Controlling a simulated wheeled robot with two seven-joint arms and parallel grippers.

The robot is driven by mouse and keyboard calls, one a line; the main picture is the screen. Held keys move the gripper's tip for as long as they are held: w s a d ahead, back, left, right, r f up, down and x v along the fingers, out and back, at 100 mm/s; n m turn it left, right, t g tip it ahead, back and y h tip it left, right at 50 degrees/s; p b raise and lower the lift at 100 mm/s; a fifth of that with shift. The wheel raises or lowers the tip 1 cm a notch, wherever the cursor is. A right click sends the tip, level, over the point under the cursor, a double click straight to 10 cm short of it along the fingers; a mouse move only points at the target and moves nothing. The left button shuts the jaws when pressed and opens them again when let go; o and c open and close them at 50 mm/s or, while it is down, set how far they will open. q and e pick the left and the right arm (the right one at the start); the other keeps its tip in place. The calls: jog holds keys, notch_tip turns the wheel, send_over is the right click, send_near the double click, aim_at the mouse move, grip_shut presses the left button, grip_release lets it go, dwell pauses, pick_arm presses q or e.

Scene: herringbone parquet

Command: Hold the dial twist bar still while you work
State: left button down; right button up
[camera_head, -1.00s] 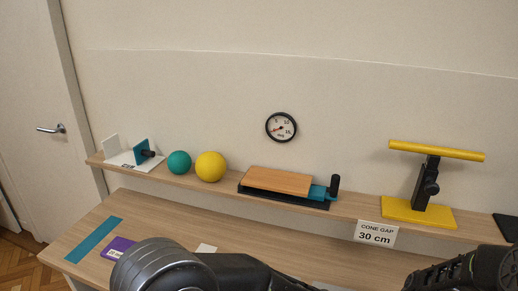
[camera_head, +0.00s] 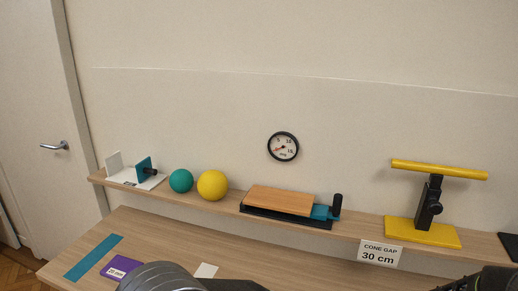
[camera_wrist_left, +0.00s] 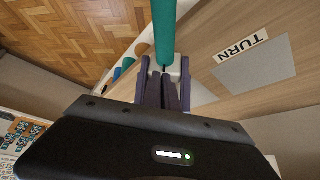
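A teal bar (camera_wrist_left: 164,28), perhaps the dial twist bar, runs from the top edge of the left wrist view down to my left gripper (camera_wrist_left: 165,65). Its near end is between or just beyond the fingertips. The fingers stand apart, with narrow gaps beside the bar; I see no clear grip on it. A label reading TURN (camera_wrist_left: 242,45) lies on the wooden surface to the right, beside a grey patch (camera_wrist_left: 255,70). In the head view my left gripper is hidden below the frame, and my right gripper is out of view.
The wall shelf (camera_head: 350,225) holds a teal ball (camera_head: 181,181), a yellow ball (camera_head: 212,185), a wooden block on a black tray (camera_head: 280,200) and a yellow T-shaped stand (camera_head: 422,232). A round gauge (camera_head: 283,147) hangs above. A purple card (camera_head: 121,267) lies on the table (camera_head: 150,235).

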pick_arm(q)
jog(key=shift+s, duration=0.1)
jog(key=shift+s+a, duration=0.1)
jog(key=shift+a, duration=0.15)
dwell(0.3)
notch_tip(320, 180, up, 6)
dwell(0.6)
jog(key=shift+w+a+r, duration=0.1)
jog(key=shift+w+r, duration=0.2)
jog(key=shift+w, duration=0.35)
jog(key=shift+w+a+r, duration=0.1)
jog(key=shift+w+r, duration=0.15)
jog(key=shift+w, duration=0.35)
